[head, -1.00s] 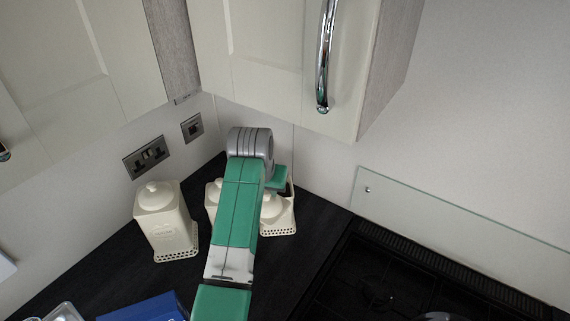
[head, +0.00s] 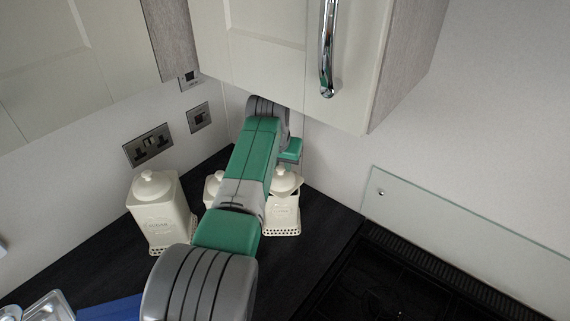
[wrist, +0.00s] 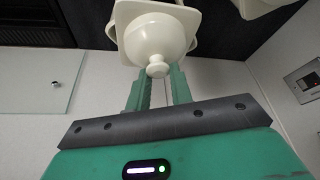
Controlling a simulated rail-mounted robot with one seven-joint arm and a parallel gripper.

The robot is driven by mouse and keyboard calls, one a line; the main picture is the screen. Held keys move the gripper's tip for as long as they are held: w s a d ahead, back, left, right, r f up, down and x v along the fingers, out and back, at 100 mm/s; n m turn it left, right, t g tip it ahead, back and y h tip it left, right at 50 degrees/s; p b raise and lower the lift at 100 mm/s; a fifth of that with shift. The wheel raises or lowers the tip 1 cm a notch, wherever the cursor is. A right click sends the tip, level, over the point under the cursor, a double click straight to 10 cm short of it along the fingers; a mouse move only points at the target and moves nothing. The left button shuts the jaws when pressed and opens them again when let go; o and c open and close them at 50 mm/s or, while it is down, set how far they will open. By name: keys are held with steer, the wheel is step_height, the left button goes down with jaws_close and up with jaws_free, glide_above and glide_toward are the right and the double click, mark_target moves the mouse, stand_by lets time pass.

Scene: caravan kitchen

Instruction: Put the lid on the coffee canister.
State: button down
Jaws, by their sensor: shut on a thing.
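The cream lid (head: 286,182) with a round knob is at the mouth of the right-hand cream canister (head: 284,218), on the dark worktop. I take this as the coffee canister; its label is too small to read. In the wrist view the lid (wrist: 155,38) shows its dome, knob and square rim close to my fingers. My gripper (wrist: 154,82) is shut on the lid; the fingertips are partly hidden behind it. In the head view my arm hides the fingers. I cannot tell whether the lid is seated or just above the rim.
A lidded cream canister (head: 158,212) stands at the left, and another lidded one (head: 212,187) is partly behind my arm. A wall cupboard (head: 290,60) hangs low above. A black hob (head: 400,275) and glass panel (head: 450,225) are at the right.

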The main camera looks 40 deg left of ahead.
steer(key=shift+w+r, duration=0.1)
steer(key=shift+r, duration=0.1)
steer(key=shift+f+b, duration=0.4)
steer(key=shift+f, duration=0.1)
steer(key=c, duration=1.2)
jaws_free()
steer(key=shift+c, duration=0.2)
steer(key=shift+r+p, duration=0.8)
steer(key=shift+r, duration=0.1)
steer(key=shift+f+b, duration=0.1)
steer(key=shift+b, duration=0.25)
steer(key=shift+s+d, duration=0.1)
steer(key=shift+s, duration=0.25)
steer(key=s+d+b, duration=0.3)
steer(key=s+d, duration=0.1)
steer(key=s, duration=0.6)
steer(key=shift+s+d+r, duration=0.25)
steer(key=shift+s+d, duration=0.15)
